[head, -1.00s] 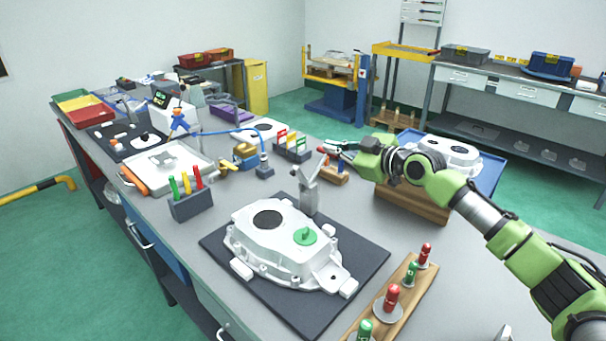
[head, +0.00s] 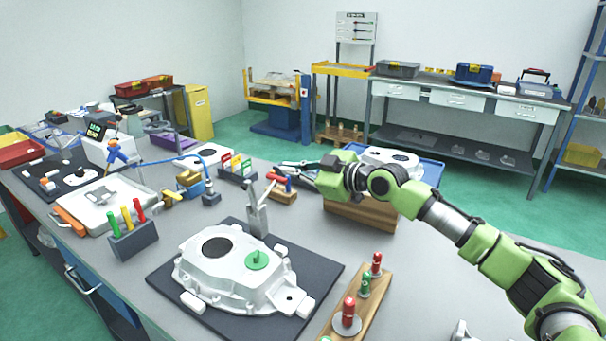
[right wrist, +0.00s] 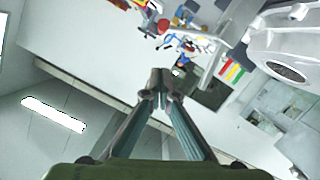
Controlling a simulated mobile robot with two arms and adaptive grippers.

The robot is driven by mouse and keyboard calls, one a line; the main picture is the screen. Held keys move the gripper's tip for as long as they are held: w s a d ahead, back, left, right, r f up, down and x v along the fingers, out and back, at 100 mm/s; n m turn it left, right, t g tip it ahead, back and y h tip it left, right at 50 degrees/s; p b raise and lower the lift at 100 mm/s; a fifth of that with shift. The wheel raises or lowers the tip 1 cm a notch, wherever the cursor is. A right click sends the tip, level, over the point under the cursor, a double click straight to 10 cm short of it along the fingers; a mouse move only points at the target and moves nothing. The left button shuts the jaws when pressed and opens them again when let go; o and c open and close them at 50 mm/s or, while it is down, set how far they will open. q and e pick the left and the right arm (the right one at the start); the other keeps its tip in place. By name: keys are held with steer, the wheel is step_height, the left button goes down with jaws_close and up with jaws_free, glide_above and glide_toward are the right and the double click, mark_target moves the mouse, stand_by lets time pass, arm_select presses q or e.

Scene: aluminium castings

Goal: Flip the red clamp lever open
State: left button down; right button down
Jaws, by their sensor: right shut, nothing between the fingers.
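The grey toggle clamp (head: 257,218) stands at the back edge of the dark mat, behind the white casting (head: 232,265). Its lever rises steeply, leaning right, and ends in a red tip (head: 270,176). My right gripper (head: 283,169) is shut and empty, its fingers level, just right of and slightly above the red tip in the picture. I cannot tell whether they touch. In the right wrist view the closed fingertips (right wrist: 160,76) show in the middle, with part of the casting (right wrist: 285,62) at upper right. My left gripper is not in view.
A wooden block with red and blue pieces (head: 283,195) sits just behind the clamp. A wooden strip with red and green plugs (head: 358,300) lies front right. A pen holder (head: 133,240) stands at left. A wooden box (head: 358,213) is under my right forearm.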

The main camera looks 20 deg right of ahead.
steer(key=v, duration=0.7)
steer(key=shift+s, duration=0.15)
